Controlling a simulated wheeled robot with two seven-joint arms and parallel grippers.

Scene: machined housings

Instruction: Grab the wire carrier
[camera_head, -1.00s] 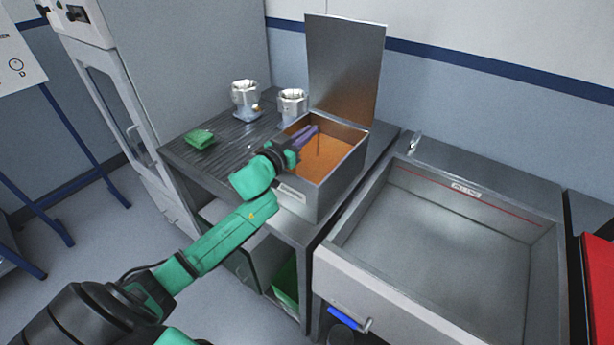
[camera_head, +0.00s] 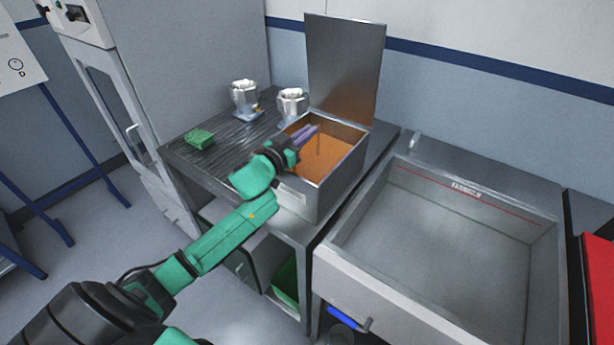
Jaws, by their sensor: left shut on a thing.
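The wire carrier shows only as a thin dark upright wire (camera_head: 319,146) at the fingertips, inside an open metal box (camera_head: 318,199) with an orange-brown interior. The rest of the carrier is too small or hidden to make out. My left gripper (camera_head: 312,132) reaches over the box's left wall, its purple fingers shut on the wire carrier near the top of the wire. My right gripper is not in view.
The box's lid (camera_head: 345,70) stands upright at the back. Two silvery machined housings (camera_head: 244,93) (camera_head: 291,103) and a green pad (camera_head: 200,139) are on the ribbed bench top (camera_head: 222,150). A wide empty sink (camera_head: 450,240) lies to the right.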

